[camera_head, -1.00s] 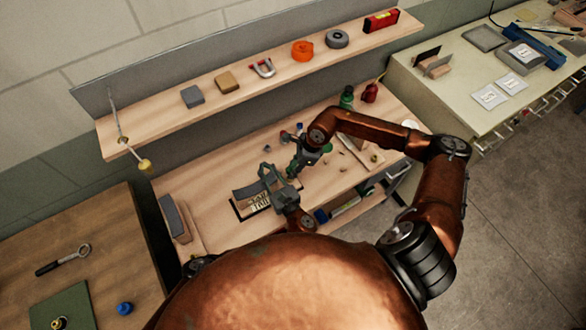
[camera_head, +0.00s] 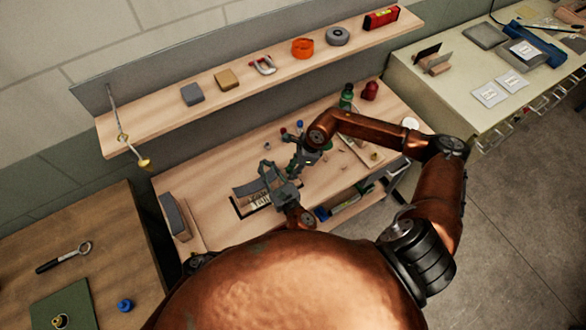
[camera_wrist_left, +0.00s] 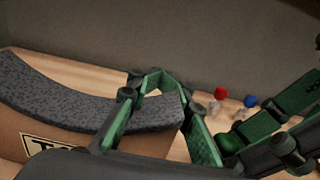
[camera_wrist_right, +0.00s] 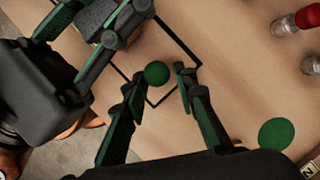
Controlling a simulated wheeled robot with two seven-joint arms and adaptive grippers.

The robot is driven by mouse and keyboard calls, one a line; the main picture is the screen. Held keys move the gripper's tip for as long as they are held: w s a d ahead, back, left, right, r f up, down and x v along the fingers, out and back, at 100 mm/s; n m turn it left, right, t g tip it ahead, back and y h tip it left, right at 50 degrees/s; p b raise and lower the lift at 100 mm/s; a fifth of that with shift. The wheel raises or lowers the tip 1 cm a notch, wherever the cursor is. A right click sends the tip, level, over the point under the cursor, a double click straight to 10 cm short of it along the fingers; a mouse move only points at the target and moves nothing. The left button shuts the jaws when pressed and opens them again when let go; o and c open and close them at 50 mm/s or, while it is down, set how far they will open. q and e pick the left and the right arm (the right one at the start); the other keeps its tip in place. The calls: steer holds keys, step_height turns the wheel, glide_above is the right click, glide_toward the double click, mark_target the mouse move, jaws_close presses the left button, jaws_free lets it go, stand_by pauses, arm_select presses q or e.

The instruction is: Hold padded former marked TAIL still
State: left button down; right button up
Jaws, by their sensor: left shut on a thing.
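The padded former (camera_head: 247,190) stands on the workbench at its dark outline, with a curved dark grey pad on top. In the left wrist view the former (camera_wrist_left: 60,98) shows a brown side and a label starting with T, the rest hidden by my gripper. My left gripper (camera_head: 270,175) is shut on the former's right end; its green fingers (camera_wrist_left: 158,105) straddle the padded edge. My right gripper (camera_head: 303,155) is just right of my left one. In the right wrist view its fingers (camera_wrist_right: 160,80) are apart, with a green ball (camera_wrist_right: 157,73) between the tips.
Another green round top (camera_wrist_right: 278,133) is beside my right gripper. A shelf (camera_head: 150,128) with several items overhangs the bench's back. A grey padded block (camera_head: 174,215) stands at the bench's left end.

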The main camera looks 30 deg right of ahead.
steer(key=shift+o, duration=1.4)
steer(key=shift+r, duration=0.1)
steer(key=shift+v, duration=2.4)
arm_select(q)
steer(key=c, duration=1.7)
jaws_free()
steer(key=shift+o, duration=0.2)
